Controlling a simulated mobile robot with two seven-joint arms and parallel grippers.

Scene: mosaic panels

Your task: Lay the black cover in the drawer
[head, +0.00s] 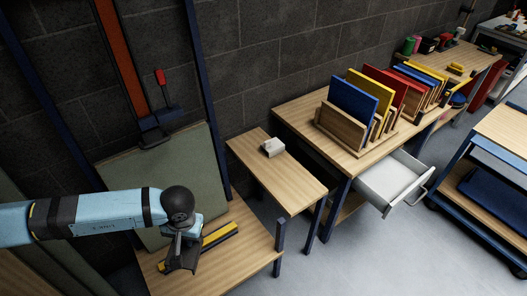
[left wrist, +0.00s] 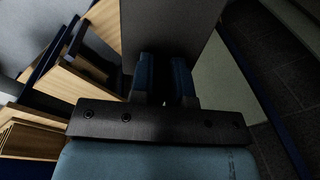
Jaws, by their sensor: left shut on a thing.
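My left gripper (head: 181,258) is low over the wooden bench at the left. In the left wrist view its two blue-tipped fingers (left wrist: 165,82) are shut on a flat dark panel (left wrist: 172,30), which looks like the black cover. The panel reaches out past the fingertips. In the head view the arm and gripper mostly hide it. The drawer (head: 391,184) is pulled out from under the table at the right. It is light grey and looks empty, and it is far from the gripper. My right gripper is not in view.
A yellow-and-black bar (head: 221,234) lies on the bench (head: 250,250) beside the gripper. A small table (head: 290,182) with a pale block (head: 273,147) stands between bench and drawer. Racks of coloured panels (head: 354,97) stand above the drawer. A blue cart (head: 480,160) is at the right.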

